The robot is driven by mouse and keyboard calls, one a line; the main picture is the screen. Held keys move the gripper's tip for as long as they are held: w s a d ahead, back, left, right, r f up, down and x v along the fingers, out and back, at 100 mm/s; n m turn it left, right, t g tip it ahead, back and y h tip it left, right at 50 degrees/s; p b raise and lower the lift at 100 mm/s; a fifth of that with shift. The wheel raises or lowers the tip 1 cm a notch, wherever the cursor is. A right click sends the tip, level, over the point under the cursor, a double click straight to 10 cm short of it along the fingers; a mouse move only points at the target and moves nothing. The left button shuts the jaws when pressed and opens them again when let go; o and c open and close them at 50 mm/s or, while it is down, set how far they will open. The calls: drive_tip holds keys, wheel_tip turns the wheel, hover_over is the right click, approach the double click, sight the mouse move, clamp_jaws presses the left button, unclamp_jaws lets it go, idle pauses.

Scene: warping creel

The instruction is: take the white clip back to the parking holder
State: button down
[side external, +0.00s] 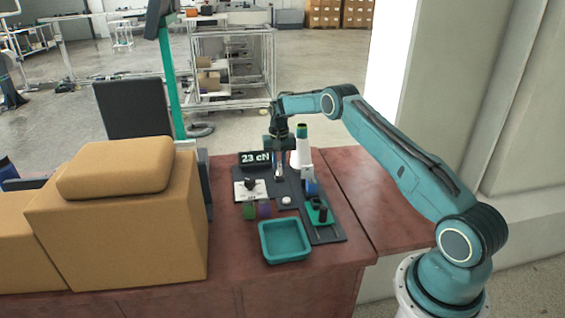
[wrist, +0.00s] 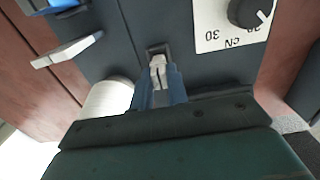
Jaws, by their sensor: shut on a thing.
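My gripper (wrist: 158,84) is shut on the white clip (wrist: 158,66), which shows between the fingertips in the wrist view. A small dark rectangular frame (wrist: 148,50) on the grey panel, apparently the parking holder, lies right at the clip's far end. The clip overlaps this frame in the picture; I cannot tell whether it sits inside or just above it. In the side view my gripper (side external: 280,173) points straight down at the panel, between the dial plate and the white cone.
A dial plate (side external: 244,195) and a "23 cN" display (side external: 255,158) stand left of my gripper. A white cone (side external: 303,153) and a blue part (side external: 311,185) with a white lever (wrist: 67,50) are close on the other side. A teal tray (side external: 284,259) sits in front.

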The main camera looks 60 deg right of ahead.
sight(279, 163)
drive_tip(key=shift+f, duration=0.75)
idle(0.8)
drive_tip(key=c, duration=1.1)
unclamp_jaws()
drive_tip(key=shift+o, duration=0.2)
drive_tip(key=shift+r, duration=0.1)
drive_tip(key=shift+r, duration=3.4)
wheel_tip(279, 163, up, 14)
